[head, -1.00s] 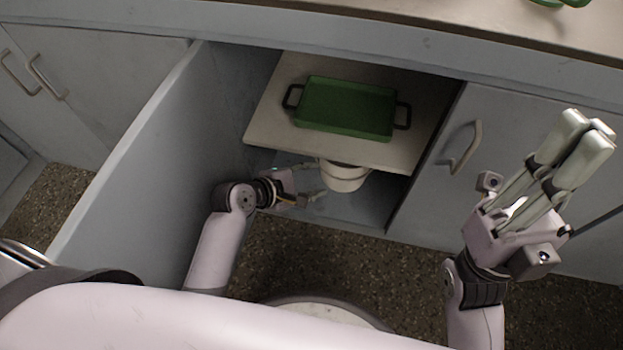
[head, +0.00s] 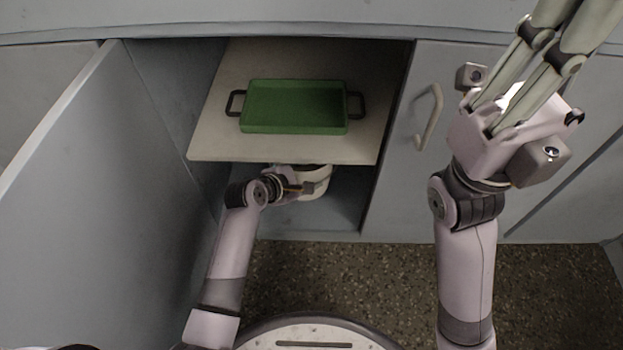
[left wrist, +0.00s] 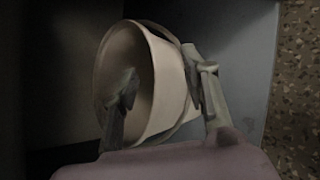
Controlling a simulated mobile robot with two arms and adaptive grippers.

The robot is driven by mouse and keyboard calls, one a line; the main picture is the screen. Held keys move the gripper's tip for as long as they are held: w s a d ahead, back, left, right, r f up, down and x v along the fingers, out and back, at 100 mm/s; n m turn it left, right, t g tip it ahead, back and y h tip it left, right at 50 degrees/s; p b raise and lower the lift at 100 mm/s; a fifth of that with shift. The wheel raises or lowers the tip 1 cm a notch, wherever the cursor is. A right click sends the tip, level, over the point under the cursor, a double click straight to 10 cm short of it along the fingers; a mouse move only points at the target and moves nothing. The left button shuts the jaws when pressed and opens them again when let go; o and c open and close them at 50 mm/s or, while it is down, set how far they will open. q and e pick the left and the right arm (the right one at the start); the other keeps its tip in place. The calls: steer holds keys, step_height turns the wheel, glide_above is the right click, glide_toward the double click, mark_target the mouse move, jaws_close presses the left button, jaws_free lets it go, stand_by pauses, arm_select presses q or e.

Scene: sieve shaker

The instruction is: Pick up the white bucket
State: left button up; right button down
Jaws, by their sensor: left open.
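The white bucket (head: 323,178) stands in the lower part of the open cabinet, partly hidden under the shelf and behind my left gripper (head: 303,188). In the left wrist view the bucket (left wrist: 172,85) appears tipped on its side, with its mouth to the left. My left gripper (left wrist: 165,88) straddles its wall: one finger is inside the mouth, the other outside. The jaws are open, and I cannot tell whether either finger touches the wall. My right gripper (head: 565,45) is raised at the right, its fingertips cut off by the frame.
A shelf (head: 215,140) above the bucket bears a green tray (head: 295,108) with black handles. The open door (head: 100,170) stands left of my left arm. A closed door with a handle (head: 430,115) is at the right. Speckled floor (head: 390,285) lies in front.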

mark_target(313, 173)
arm_select(q)
steer(key=shift+b+x, duration=0.45)
steer(key=shift+x, duration=0.7)
steer(key=shift+c, duration=0.6)
jaws_close()
steer(key=shift+w, duration=0.1)
